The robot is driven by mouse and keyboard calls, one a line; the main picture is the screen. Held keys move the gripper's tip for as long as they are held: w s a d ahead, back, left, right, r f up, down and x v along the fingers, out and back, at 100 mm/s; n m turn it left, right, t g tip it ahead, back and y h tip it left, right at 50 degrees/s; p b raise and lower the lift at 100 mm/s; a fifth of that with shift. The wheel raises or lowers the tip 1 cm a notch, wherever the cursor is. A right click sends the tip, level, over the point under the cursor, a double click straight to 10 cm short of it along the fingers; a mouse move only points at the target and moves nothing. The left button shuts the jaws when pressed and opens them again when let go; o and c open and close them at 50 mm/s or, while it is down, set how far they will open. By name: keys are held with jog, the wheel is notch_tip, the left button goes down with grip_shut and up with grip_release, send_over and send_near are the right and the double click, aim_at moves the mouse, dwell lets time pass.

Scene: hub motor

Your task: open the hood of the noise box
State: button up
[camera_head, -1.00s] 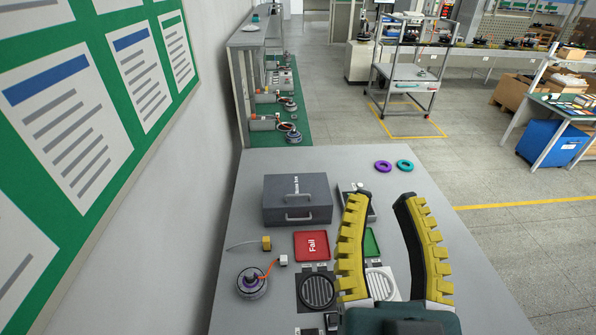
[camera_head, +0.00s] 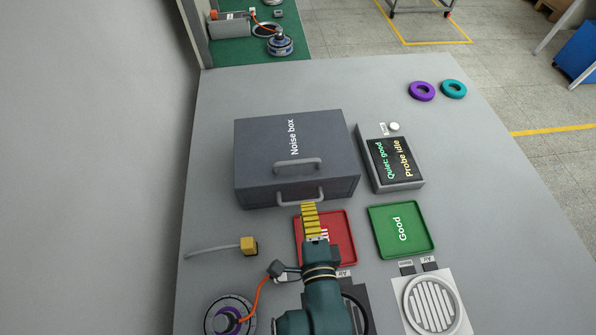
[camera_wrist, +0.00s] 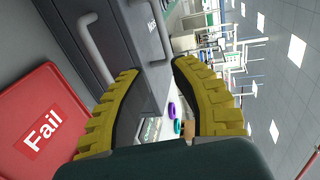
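The noise box (camera_head: 262,150) is dark grey and stands on the table, with its hood down. One bar handle (camera_head: 297,164) is on the hood's top and another (camera_head: 301,196) is on the front face. My gripper (camera_head: 309,207) is just in front of the box, above the red tray, pointing at the front handle. In the wrist view, my gripper (camera_wrist: 158,70) has its yellow fingers spread with nothing held. The box's dark wall (camera_wrist: 125,40) lies just past the fingertips. The front handle shows to the left of them (camera_wrist: 95,40). Contact cannot be told in the head view.
A red Fail tray (camera_head: 345,240) lies under my gripper, with a green Good tray (camera_head: 400,229) to its right. A tester with a display (camera_head: 390,160) stands right of the box. A hub motor (camera_head: 230,318) is at front left. The table behind the box is clear.

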aim_at(298, 161)
jog(key=b+x, duration=0.2)
jog(key=x, duration=1.4)
jog(key=shift+r, duration=0.15)
grip_shut()
